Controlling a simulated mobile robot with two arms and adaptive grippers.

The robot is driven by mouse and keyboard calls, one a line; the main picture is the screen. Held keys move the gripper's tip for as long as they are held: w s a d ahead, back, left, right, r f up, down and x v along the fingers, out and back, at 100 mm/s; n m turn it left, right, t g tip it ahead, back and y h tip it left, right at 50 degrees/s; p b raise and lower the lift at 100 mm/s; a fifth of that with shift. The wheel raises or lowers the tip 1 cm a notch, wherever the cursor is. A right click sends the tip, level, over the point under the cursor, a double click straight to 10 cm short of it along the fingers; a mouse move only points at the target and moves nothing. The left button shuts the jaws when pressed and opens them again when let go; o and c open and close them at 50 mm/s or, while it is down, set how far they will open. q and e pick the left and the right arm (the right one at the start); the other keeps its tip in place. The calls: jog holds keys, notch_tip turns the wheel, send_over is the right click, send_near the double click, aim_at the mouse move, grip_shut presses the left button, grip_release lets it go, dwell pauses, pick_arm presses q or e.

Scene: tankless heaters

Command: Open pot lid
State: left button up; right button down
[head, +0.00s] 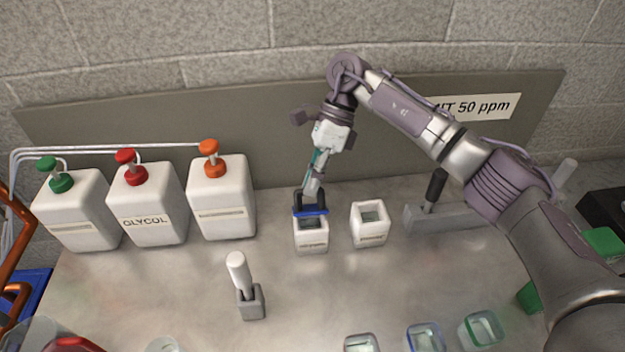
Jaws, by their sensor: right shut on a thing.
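A small white pot (311,240) with a label stands on the grey table, below the middle of the panel. Its square top shows a grey opening. A blue strip (310,212), seemingly the pot's lid or its edge, lies across the back of the rim. My right gripper (311,207) reaches down from above and is shut on this blue part. I cannot tell whether the blue part touches the pot. My left gripper is not in view.
A second white pot (369,228) stands close on the right. Three white pump bottles (148,218) line the back left. A white-handled tool (243,285) stands in a grey holder in front. Glass containers (425,340) sit at the front right. A grey block (445,217) stands at the back right.

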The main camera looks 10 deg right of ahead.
jog(key=c, duration=1.1)
grip_release()
jog(key=shift+c, duration=0.2)
jog(key=v, duration=1.2)
jog(key=shift+s+f, duration=0.1)
